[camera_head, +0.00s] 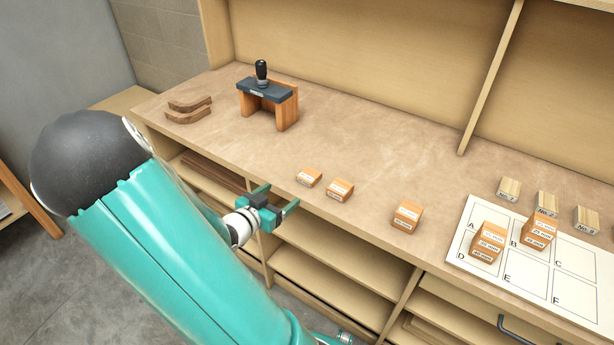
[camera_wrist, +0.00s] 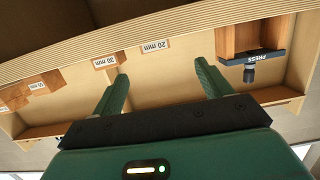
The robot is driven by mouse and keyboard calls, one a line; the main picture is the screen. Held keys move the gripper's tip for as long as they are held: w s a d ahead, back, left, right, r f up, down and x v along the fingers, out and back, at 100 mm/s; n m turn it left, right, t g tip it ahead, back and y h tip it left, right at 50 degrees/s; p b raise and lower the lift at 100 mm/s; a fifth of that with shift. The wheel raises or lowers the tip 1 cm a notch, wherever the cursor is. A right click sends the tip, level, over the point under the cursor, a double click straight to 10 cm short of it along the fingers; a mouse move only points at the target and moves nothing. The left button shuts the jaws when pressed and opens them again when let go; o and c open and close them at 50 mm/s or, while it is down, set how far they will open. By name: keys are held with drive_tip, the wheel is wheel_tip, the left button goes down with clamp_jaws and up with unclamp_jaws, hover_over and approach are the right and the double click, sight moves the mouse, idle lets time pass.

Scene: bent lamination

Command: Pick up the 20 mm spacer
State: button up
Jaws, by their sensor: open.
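The 20 mm spacer is a small orange-brown wooden block with a white label. Its "20 mm" label reads in the wrist view (camera_wrist: 155,47), between and beyond my finger tips. In the head view it is the leftmost small block (camera_head: 308,178), near the bench's front edge, judging by the order of blocks; its label is too small to read there. My gripper (camera_head: 278,198) is open and empty, in front of the bench edge, to the left of the spacer and apart from it. Both green fingers show in the wrist view (camera_wrist: 161,72).
The 30 mm spacer (camera_head: 339,191) stands close to the right, and another labelled block (camera_head: 407,217) farther right. A press (camera_head: 265,92) and curved wooden pieces (camera_head: 188,108) are at the back left. A lettered white sheet (camera_head: 484,262) bears stacked blocks at right. Open shelves (camera_head: 330,258) lie below the bench.

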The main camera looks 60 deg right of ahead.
sight(308, 175)
drive_tip(key=x, duration=0.9)
drive_tip(key=s+x, duration=0.1)
drive_tip(key=x, duration=0.4)
drive_tip(key=shift+r, duration=0.35)
drive_tip(key=c, duration=1.1)
drive_tip(key=shift+r, duration=0.1)
